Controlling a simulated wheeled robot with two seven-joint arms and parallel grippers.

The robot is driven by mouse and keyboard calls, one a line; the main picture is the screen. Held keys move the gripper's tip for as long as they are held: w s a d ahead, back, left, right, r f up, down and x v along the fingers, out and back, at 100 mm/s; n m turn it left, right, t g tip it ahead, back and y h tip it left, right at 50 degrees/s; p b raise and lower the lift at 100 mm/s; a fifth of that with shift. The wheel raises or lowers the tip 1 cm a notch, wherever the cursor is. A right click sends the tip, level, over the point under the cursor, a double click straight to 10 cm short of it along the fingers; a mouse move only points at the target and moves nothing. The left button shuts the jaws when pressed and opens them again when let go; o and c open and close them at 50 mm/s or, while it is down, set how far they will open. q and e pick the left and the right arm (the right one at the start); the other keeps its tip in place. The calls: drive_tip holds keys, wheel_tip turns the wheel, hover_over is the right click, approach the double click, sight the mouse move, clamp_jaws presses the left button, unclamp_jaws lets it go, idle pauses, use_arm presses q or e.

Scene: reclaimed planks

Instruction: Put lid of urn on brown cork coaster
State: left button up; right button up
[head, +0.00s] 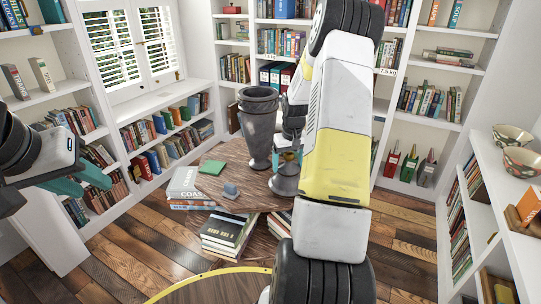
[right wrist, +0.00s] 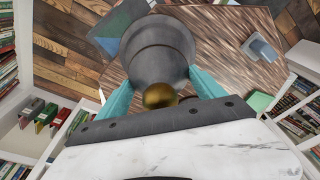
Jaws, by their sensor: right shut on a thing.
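The tall dark grey urn (head: 258,122) stands upright on the wooden table, left of my right arm. The grey bell-shaped lid (head: 285,183) with a gold knob is just right of the urn's foot, partly behind my right arm. My right gripper (right wrist: 160,88) is shut on the lid (right wrist: 158,50), its teal fingers on both sides near the gold knob. I cannot tell whether the lid touches the table. My left gripper (head: 84,181) is open and empty at the far left, away from the table. I cannot make out the brown cork coaster.
A green flat item (head: 209,168) and a small blue-grey object (head: 231,191) lie on the wooden table (head: 254,190). Stacked books (head: 188,186) are at its left, with more books (head: 228,228) below its front edge. Bookshelves surround the table.

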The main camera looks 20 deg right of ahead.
drive_tip(key=o, duration=2.1)
drive_tip(key=shift+f, duration=0.1)
drive_tip(key=r, duration=0.4)
drive_tip(key=s+r, duration=0.1)
drive_tip(key=r, duration=0.6)
drive_tip(key=shift+s+r, duration=0.35)
drive_tip(key=shift+r, duration=0.05)
drive_tip(key=s+a+r+t, duration=0.1)
drive_tip(key=s+a+r, duration=0.4)
drive_tip(key=a+r, duration=0.35)
drive_tip(key=s+a+r+t, duration=0.1)
drive_tip(key=s+a+r, duration=0.1)
drive_tip(key=s+a, duration=0.2)
drive_tip(key=s+a+r+n+t+y, duration=0.1)
drive_tip(key=s+a+r, duration=0.1)
drive_tip(key=s+a, duration=0.3)
drive_tip(key=s+a+r+t+y, duration=0.1)
drive_tip(key=s+a, duration=0.3)
drive_tip(key=s, duration=0.7)
drive_tip(key=shift+s+a+r+n, duration=0.15)
drive_tip(key=shift+a+r, duration=0.05)
drive_tip(key=shift+r, duration=0.2)
drive_tip(key=shift+s+a+r+n, duration=0.15)
drive_tip(key=shift+r, duration=0.25)
